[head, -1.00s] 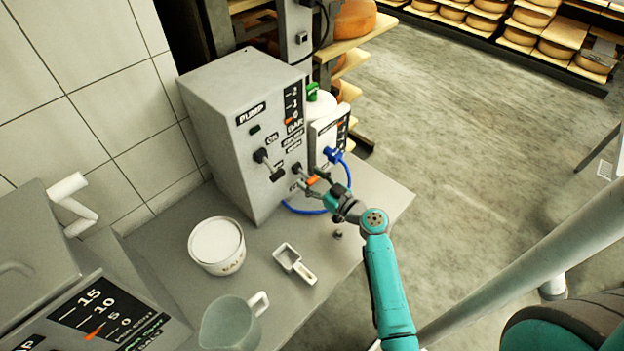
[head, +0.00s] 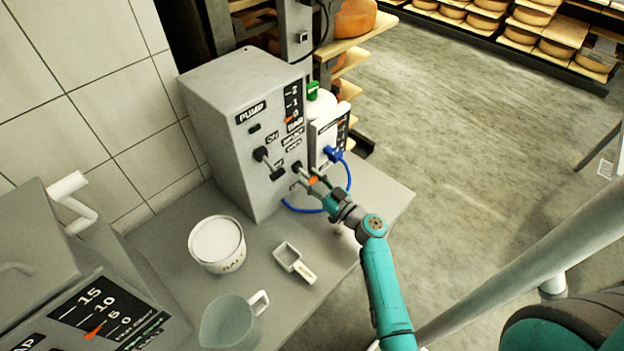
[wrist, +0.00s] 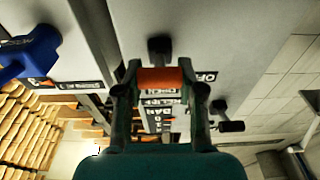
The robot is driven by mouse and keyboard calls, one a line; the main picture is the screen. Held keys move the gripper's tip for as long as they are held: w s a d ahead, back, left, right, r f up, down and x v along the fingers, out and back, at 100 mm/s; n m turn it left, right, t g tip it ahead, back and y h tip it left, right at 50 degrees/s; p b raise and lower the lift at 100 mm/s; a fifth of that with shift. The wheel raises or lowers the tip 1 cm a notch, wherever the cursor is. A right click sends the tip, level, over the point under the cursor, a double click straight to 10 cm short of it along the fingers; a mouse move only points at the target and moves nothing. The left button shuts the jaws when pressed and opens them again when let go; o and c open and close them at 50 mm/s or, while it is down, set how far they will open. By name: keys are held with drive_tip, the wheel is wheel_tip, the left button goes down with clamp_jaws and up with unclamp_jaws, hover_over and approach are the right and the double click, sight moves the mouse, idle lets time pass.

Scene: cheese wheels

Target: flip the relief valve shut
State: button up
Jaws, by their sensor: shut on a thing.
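The relief valve is a small lever with an orange grip (head: 314,180) on the lower front of the grey pump box (head: 235,140). Its dark pivot (wrist: 160,46) shows beyond the grip in the wrist view. My gripper (head: 318,184) is at the lever, its fingers on either side of the orange grip (wrist: 162,78) and shut on it. The lever sticks out from the panel; I cannot tell its exact angle. Small labels are beside it, partly hidden by my fingers in the wrist view.
A black toggle (head: 265,160) sits left of the valve. A blue tap (head: 332,154) and blue hose are close on the right. A white tub (head: 217,245), a square scoop (head: 293,262) and a jug (head: 232,320) stand on the bench. The floor at right is open.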

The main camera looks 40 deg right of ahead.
sight(312, 179)
drive_tip(key=o, duration=1.2)
drive_tip(key=shift+r, duration=0.1)
wheel_tip(312, 179, up, 10)
drive_tip(key=shift+f, duration=0.1)
